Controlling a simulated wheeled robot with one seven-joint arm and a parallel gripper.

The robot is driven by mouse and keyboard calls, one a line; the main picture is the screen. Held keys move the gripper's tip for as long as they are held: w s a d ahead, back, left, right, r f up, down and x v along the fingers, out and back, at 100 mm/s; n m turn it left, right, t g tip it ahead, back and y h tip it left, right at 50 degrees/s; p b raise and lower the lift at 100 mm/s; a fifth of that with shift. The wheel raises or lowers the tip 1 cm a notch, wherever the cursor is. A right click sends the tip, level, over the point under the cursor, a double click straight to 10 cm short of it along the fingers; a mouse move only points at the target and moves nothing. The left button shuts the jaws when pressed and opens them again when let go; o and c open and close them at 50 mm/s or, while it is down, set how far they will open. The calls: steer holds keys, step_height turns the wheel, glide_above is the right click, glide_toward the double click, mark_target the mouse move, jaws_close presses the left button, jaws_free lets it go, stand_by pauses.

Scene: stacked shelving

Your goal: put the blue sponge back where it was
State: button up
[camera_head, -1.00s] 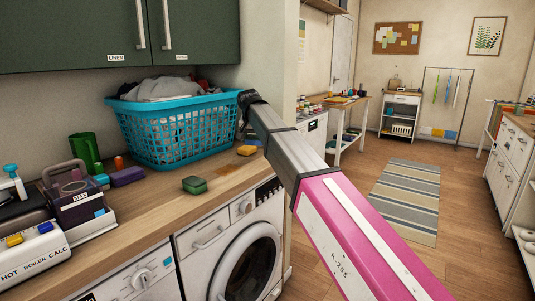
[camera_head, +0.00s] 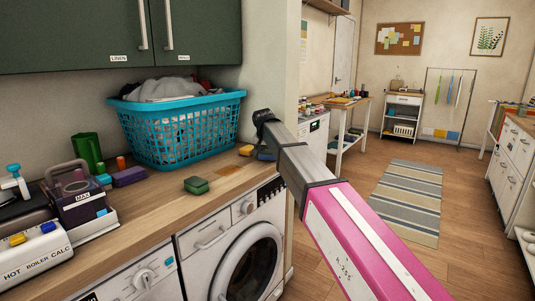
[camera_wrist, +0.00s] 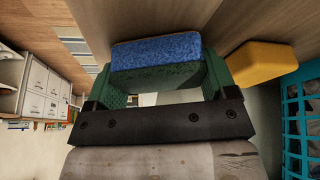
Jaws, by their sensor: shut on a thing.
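The blue sponge (camera_wrist: 155,50) is between the green fingers of my gripper (camera_wrist: 163,78) in the wrist view; the gripper is shut on it. In the head view my gripper (camera_head: 265,143) points down at the far right end of the wooden counter (camera_head: 150,215). A small blue part of the sponge (camera_head: 267,156) shows under it, just right of a yellow sponge (camera_head: 247,150). The yellow sponge also shows beside the blue one in the wrist view (camera_wrist: 262,62). I cannot tell whether the blue sponge touches the counter.
A turquoise laundry basket (camera_head: 180,130) stands close left of my gripper. A green sponge (camera_head: 196,185) and a purple sponge (camera_head: 129,176) lie on the counter. A washing machine (camera_head: 245,260) is below. Open floor lies to the right.

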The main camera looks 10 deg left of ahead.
steer(key=shift+f, duration=0.1)
steer(key=o, duration=0.8)
steer(key=v, duration=1.2)
steer(key=shift+s, duration=0.1)
